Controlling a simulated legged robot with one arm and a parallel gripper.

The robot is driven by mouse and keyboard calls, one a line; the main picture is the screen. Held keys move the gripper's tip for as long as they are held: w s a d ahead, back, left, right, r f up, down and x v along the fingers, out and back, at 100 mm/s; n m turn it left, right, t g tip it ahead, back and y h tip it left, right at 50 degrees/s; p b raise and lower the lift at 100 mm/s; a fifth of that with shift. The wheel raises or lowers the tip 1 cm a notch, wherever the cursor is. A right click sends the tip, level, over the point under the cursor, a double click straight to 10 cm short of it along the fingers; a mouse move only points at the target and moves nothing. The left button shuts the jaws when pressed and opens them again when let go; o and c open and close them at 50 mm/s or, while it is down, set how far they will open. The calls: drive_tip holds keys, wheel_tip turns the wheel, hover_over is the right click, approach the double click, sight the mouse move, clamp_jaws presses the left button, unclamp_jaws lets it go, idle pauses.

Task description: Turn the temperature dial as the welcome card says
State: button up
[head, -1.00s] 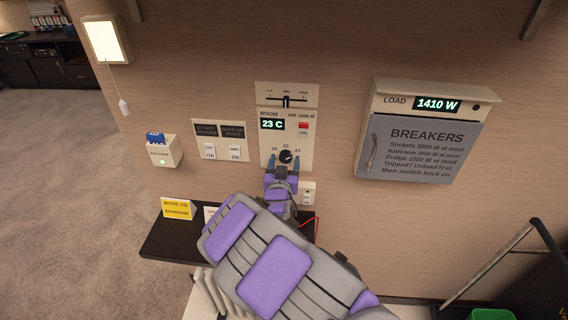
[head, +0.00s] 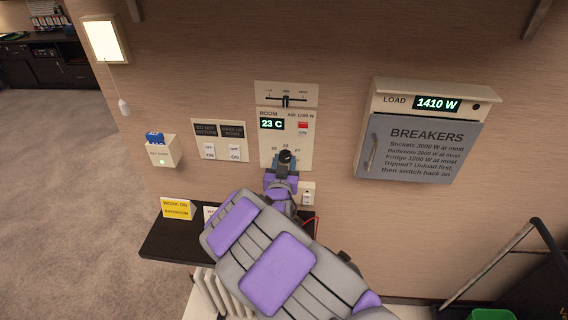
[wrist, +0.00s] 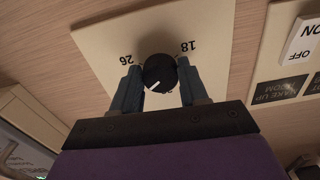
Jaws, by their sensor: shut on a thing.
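The temperature dial (head: 286,156) is a round black knob with a white pointer mark, low on the cream room panel (head: 303,150). The panel display reads 23 C. In the wrist view the dial (wrist: 160,73) sits between the two blue fingers of my gripper (wrist: 158,88), which is shut on it. Numbers 26 and 18 show upside down on either side of it. In the head view my gripper (head: 286,165) is at the dial from below. A white card (head: 209,213) on the black shelf is mostly hidden by my arm; I cannot read it.
A yellow "work on bathroom" card (head: 177,209) stands on the black shelf (head: 165,246). A small switch (head: 308,198) sits below the panel.

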drive_tip(key=shift+a+m, duration=0.1)
drive_tip(key=shift+m, duration=0.2)
drive_tip(key=o, duration=1)
drive_tip(key=shift+o, duration=0.2)
